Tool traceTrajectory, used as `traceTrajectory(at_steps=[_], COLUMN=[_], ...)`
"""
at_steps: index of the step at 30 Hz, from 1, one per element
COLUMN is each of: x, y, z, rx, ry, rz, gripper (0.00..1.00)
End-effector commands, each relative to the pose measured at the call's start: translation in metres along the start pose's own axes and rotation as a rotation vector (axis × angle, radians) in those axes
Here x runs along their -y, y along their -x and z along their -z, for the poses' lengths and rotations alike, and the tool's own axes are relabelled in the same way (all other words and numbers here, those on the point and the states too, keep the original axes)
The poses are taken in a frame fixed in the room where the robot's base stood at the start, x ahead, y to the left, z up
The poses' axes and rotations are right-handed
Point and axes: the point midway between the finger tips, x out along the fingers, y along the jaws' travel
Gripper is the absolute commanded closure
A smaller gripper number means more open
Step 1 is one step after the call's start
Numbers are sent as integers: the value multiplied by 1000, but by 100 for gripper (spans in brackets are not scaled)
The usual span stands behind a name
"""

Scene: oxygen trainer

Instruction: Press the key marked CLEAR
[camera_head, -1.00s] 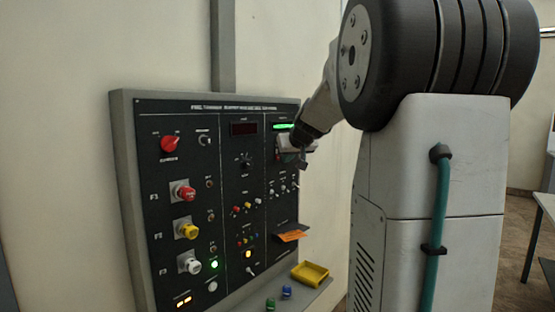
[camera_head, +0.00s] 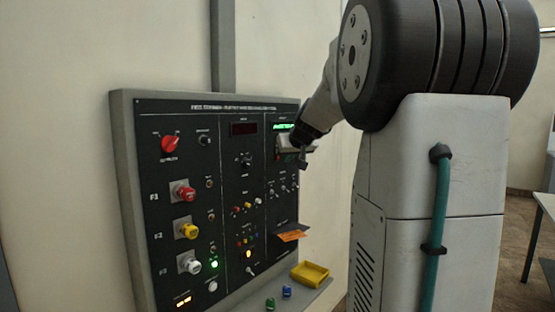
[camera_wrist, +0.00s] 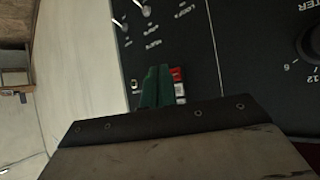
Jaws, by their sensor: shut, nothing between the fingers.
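The CLEAR key's marking cannot be read in either view. In the wrist view, a small red key (camera_wrist: 177,74) and a pale key (camera_wrist: 180,92) show on the black panel just beside my fingertips. My gripper (camera_wrist: 157,76) has green fingers, which are shut together and hold nothing. They point at the panel and hide part of it; whether they touch a key I cannot tell. In the head view, my gripper (camera_head: 303,158) is at the upper right of the control panel (camera_head: 225,160), just below the lit green display (camera_head: 284,127).
Toggle switches (camera_wrist: 146,9) stick out near my fingers in the wrist view, with a round knob (camera_wrist: 313,44) at the right. In the head view, a yellow tray (camera_head: 311,274) and small blue (camera_head: 287,291) and green (camera_head: 270,304) pieces lie on the ledge. An orange card (camera_head: 291,236) juts out.

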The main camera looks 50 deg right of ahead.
Motion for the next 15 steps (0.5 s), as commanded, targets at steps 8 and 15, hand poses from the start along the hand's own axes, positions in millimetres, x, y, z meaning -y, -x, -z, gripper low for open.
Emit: traceTrajectory(at_steps=[8,15], x=[1,5], y=[-2,-6], z=[1,5], rx=[0,0], ry=[1,0], rz=[0,1], gripper=[100,100])
